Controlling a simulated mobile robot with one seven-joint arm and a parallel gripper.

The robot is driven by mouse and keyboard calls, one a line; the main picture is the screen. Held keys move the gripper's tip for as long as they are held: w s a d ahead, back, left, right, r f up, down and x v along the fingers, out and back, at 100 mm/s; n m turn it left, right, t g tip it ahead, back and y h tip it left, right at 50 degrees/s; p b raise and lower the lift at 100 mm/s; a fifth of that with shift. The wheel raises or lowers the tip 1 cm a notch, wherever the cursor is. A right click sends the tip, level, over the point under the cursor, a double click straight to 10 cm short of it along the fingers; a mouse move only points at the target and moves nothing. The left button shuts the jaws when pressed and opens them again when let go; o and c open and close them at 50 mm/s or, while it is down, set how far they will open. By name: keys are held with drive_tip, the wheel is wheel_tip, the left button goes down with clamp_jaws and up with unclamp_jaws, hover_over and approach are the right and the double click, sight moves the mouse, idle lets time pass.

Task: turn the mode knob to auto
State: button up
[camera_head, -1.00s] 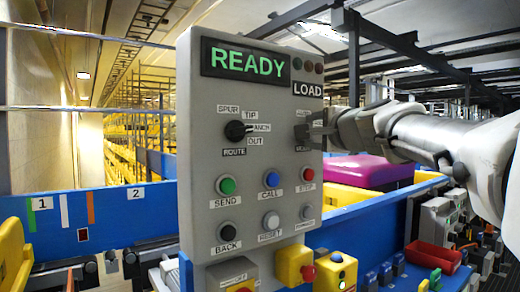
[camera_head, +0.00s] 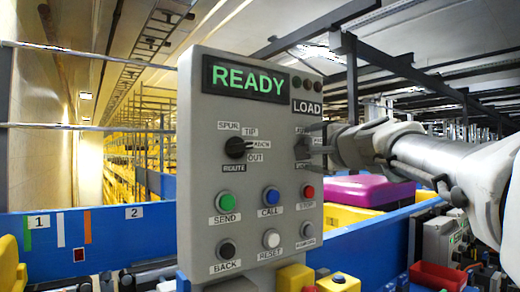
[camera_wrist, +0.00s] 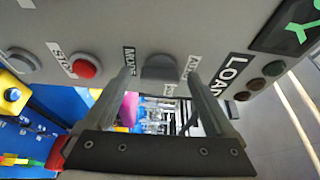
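The grey control panel (camera_head: 205,170) stands upright before me, its green READY display (camera_head: 248,82) lit. The mode knob (camera_wrist: 160,68) is a dark grey knob in the wrist view, between the MODE label (camera_wrist: 129,61) and a label reading AUTO (camera_wrist: 194,64). In the head view the knob (camera_head: 301,147) is mostly hidden behind my fingertips. My gripper (camera_head: 316,142) reaches in from the right. In the wrist view my gripper (camera_wrist: 161,76) is open, one finger on each side of the knob, with a narrow gap to each side. The knob's pointer direction cannot be made out.
The black route knob (camera_head: 238,147) sits left of the mode knob. A red stop button (camera_head: 308,191), blue call button (camera_head: 270,195) and green send button (camera_head: 226,200) lie below. A purple item (camera_head: 368,190) lies behind.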

drive_tip(key=shift+s, duration=0.15)
drive_tip(key=s+d+p, duration=0.1)
drive_tip(key=s+d, duration=0.2)
drive_tip(key=s, duration=1.3)
drive_tip(key=shift+s+d, duration=0.2)
drive_tip(key=shift+s, duration=0.2)
drive_tip(key=s+a+f+n+g, duration=0.2)
drive_tip(key=f+n, duration=0.1)
drive_tip(key=f, duration=0.4)
drive_tip(key=s+a+f+n+g, duration=0.1)
drive_tip(key=a+f+n+g, duration=0.15)
drive_tip(key=f, duration=0.55)
drive_tip(key=s+a+f+n+g, duration=0.1)
drive_tip(key=s+f+n+g, duration=0.2)
drive_tip(key=f, duration=0.4)
drive_tip(key=s+d+f+n+g+h, duration=0.1)
drive_tip(key=s+f+n+g+h, duration=0.2)
drive_tip(key=f, duration=0.4)
drive_tip(key=s+d+f+n+g, duration=0.1)
drive_tip(key=s+f+n, duration=0.3)
drive_tip(key=f, duration=0.4)
wheel_tip(320, 180, up, 19)
drive_tip(key=s+p, duration=0.1)
drive_tip(key=p, duration=1.8)
drive_tip(key=shift+d+r+p, duration=0.15)
drive_tip(key=shift+d+p, duration=0.15)
drive_tip(key=shift+p, duration=0.1)
drive_tip(key=shift+s+g, duration=0.1)
drive_tip(key=shift+g, duration=0.15)
